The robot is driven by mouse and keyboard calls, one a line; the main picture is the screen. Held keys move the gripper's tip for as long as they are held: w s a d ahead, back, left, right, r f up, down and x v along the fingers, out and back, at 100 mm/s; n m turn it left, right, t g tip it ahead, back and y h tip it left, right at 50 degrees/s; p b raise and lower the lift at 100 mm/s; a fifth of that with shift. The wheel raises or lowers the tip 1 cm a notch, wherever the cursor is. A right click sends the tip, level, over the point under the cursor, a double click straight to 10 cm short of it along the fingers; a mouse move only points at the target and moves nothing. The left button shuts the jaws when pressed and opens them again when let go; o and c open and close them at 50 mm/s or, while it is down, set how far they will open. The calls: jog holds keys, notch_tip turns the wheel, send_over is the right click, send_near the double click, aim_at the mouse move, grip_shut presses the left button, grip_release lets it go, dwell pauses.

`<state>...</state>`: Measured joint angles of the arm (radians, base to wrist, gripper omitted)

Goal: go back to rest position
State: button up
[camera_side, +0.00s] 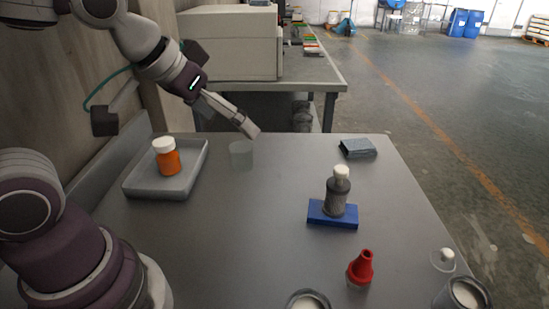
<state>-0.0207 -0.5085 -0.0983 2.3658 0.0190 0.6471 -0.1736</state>
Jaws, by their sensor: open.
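My gripper (250,130) hangs above the far part of the grey table (245,265), its fingers slanting down to the right. It is open and nothing shows between its fingers. A translucent cup (241,155) stands on the table just below and left of the fingertips; I cannot tell whether they touch it. The grey tray (153,190) at the left holds an orange bottle (169,162) with a white cap, standing upright.
A grey bottle (337,197) with a white top stands on a blue block (333,216). A red nozzle-like piece (361,267), glass jars (464,295) and a white-knobbed lid (446,257) are near the front. The table's middle is clear.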

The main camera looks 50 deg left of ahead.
jog(key=s+a+f+g, duration=0.1)
jog(key=s, duration=0.5)
jog(key=shift+a+f+m+g, duration=0.3)
jog(key=shift+a+m, duration=0.1)
dwell(0.6)
